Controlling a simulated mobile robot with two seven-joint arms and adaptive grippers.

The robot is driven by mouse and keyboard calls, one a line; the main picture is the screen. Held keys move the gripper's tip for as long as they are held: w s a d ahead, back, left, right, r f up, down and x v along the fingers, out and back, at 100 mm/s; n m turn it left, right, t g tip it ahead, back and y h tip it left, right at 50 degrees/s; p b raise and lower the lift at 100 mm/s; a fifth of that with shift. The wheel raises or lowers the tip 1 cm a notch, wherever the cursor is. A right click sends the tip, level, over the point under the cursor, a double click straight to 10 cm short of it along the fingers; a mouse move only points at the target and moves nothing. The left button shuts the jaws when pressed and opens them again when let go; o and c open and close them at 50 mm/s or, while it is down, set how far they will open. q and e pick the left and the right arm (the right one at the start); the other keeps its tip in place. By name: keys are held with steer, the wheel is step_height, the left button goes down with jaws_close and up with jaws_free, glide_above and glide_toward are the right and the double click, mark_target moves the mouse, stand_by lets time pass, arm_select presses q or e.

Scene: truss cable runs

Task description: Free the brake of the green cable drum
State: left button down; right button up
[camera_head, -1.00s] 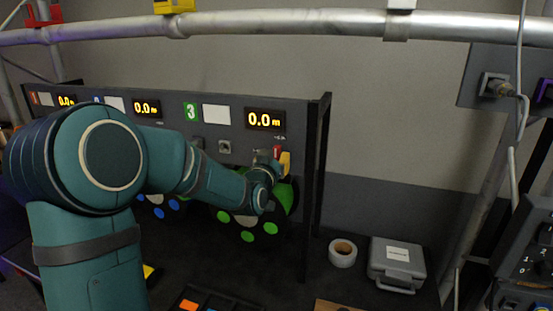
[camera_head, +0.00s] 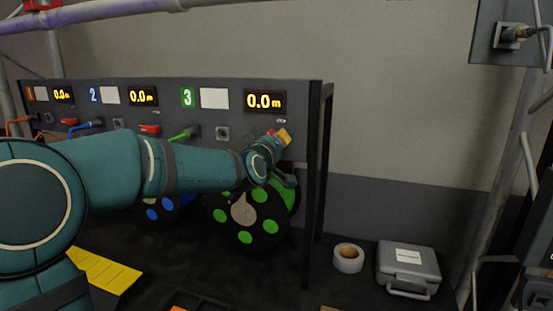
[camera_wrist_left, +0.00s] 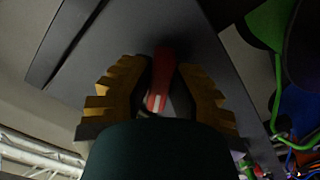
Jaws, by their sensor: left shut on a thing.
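The green cable drum (camera_head: 248,218), black with green discs and a green rim, sits under the panel at bay 3. My left gripper (camera_head: 284,137) is at the panel's right part, above the drum and below the 0.0 m display (camera_head: 265,101). In the left wrist view its two ochre fingers (camera_wrist_left: 160,95) are closed around a red lever (camera_wrist_left: 160,75), the brake handle of that bay. In the head view my gripper mostly covers the lever. My right gripper is not in view.
The dark panel (camera_head: 215,127) also has bays 1 and 2 with red levers, one at bay 2 (camera_head: 150,129). A blue drum (camera_head: 158,208) is left of the green one. A tape roll (camera_head: 348,258) and grey case (camera_head: 408,268) stand right of the panel's black post (camera_head: 314,190).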

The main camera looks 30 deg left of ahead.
arm_select(q)
steer(key=n+b, duration=0.2)
steer(key=b, duration=0.1)
steer(key=shift+f+n, duration=0.15)
steer(key=shift+n, duration=0.25)
steer(key=n+b, duration=0.2)
steer(key=shift+n, duration=0.4)
steer(key=shift+r+n+b, duration=0.2)
steer(key=shift+n+b, duration=0.15)
steer(key=shift+n, duration=1.75)
steer(key=c, duration=0.9)
jaws_free()
steer(key=shift+s, duration=0.1)
